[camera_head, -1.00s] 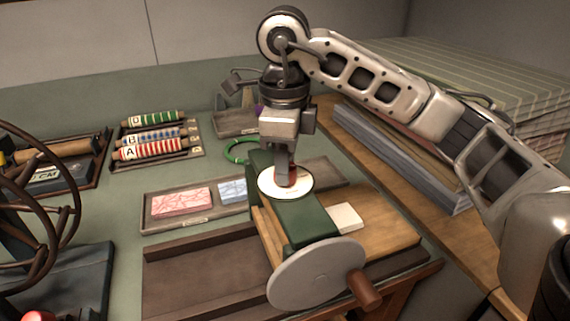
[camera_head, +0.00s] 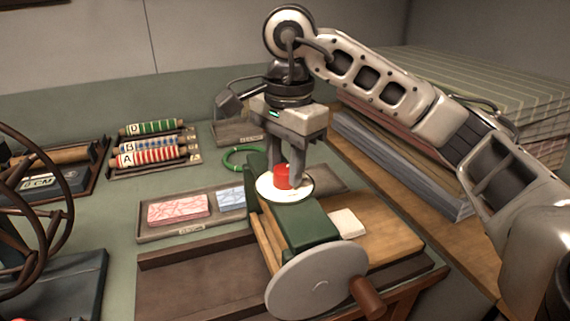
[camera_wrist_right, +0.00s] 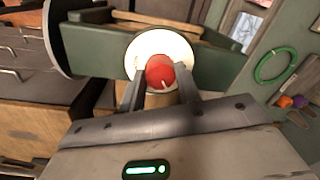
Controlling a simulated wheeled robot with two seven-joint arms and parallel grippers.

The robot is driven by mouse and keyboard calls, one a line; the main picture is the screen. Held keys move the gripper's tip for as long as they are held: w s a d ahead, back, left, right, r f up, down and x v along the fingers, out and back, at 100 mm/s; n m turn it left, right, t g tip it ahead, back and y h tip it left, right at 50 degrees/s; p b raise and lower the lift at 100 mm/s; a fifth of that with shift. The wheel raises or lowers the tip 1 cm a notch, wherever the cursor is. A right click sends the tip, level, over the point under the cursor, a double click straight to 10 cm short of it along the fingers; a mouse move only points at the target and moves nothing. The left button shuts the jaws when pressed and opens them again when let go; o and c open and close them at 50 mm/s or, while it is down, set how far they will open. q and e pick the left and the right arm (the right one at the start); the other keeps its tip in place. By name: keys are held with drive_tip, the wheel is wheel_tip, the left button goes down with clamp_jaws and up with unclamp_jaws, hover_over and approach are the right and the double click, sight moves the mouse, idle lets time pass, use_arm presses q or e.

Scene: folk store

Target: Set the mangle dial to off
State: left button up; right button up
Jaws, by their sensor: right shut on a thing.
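The mangle (camera_head: 308,226) is a green-topped machine with a large grey wheel (camera_head: 316,282) and a brown crank handle at its front. On its top is a white round dial plate (camera_head: 268,193) with a red knob (camera_head: 282,177). My right gripper (camera_head: 286,178) points down at the dial, its two fingers on either side of the red knob and shut on it. In the right wrist view the knob (camera_wrist_right: 160,72) sits between the fingertips, with a pale pointer mark on its face. The plate's markings are not legible. My left gripper is not in view.
Several labelled rollers (camera_head: 152,145) lie in a rack at the left. A tray holds a pink patterned block (camera_head: 177,209) and a blue one. A green ring (camera_head: 240,158) lies behind the mangle. A dark spoked wheel (camera_head: 35,210) stands at the left edge. Folded cloth is stacked at the right.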

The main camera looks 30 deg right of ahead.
drive_tip(key=n, duration=0.3)
drive_tip(key=shift+r+n, duration=0.1)
drive_tip(key=shift+n, duration=0.3)
drive_tip(key=n, duration=0.3)
drive_tip(key=shift+n+y, duration=0.3)
drive_tip(key=shift+n, duration=1.7)
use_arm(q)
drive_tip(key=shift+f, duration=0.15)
use_arm(e)
drive_tip(key=o, duration=1)
use_arm(q)
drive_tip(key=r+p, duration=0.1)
drive_tip(key=p, duration=0.1)
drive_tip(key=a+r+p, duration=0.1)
drive_tip(key=p, duration=0.2)
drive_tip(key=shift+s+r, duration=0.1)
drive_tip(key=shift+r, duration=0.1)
use_arm(e)
drive_tip(key=r, duration=1.6)
drive_tip(key=shift+s+d, duration=0.15)
drive_tip(key=shift+d, duration=0.25)
